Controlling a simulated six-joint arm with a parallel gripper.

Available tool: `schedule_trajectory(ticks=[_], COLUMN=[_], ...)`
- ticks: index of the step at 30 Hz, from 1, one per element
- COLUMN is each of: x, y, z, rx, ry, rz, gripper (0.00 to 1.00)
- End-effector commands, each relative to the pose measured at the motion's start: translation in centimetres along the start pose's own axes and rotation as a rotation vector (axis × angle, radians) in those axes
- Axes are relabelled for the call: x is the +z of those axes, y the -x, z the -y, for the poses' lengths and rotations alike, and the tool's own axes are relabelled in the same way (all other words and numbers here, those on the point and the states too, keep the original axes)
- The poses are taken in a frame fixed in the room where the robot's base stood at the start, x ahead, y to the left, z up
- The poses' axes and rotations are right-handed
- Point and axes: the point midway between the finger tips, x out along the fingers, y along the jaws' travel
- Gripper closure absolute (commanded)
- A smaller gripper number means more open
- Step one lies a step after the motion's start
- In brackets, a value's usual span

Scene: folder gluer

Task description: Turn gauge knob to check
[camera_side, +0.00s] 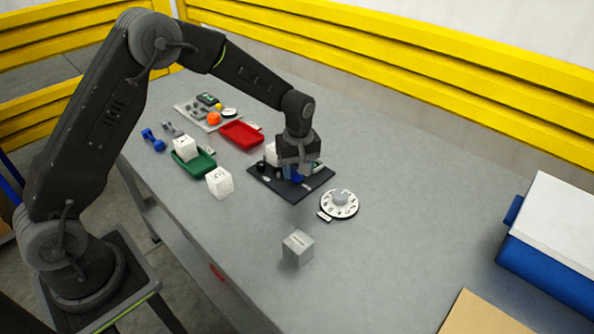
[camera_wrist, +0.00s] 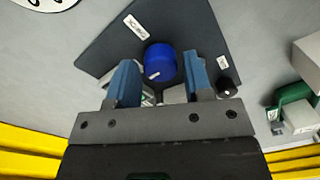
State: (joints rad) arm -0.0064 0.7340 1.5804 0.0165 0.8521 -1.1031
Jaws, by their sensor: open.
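A dark plate (camera_side: 312,186) lies on the table below my gripper (camera_side: 296,168). In the wrist view, the plate (camera_wrist: 190,22) carries a round blue part (camera_wrist: 160,62) with a small white mark and a white label (camera_wrist: 136,27) whose text I cannot read surely. My gripper (camera_wrist: 160,80) is open, with one finger on each side of the blue part; contact cannot be told. A white dial (camera_side: 328,211) with a grey knob (camera_side: 341,196) on top sits right of the plate, apart from the gripper. Which one is the gauge knob is unclear.
A small black knob (camera_wrist: 228,88) is beside the right finger. Left of the plate are a red tray (camera_side: 241,134), a green tray (camera_side: 203,165) and white cubes (camera_side: 219,182). A grey cube (camera_side: 298,248) stands in front. A blue-and-white box (camera_side: 550,250) is far right.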

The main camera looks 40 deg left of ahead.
Motion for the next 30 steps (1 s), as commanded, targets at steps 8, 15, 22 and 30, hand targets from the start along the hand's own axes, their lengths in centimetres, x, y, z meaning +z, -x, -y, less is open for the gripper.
schedule_trajectory(ticks=[8,15,22,30], x=[0.0,0.01,0.01,0.01], y=[-1.08,-1.03,-1.0,-0.97], z=[0.02,0.01,0.01,0.0], rx=[0.0,0.0,0.001,0.001], ry=[0.0,0.0,0.0,-0.018], rz=[0.0,0.0,0.0,-0.001], gripper=[0.54,0.61,0.83,0.88])
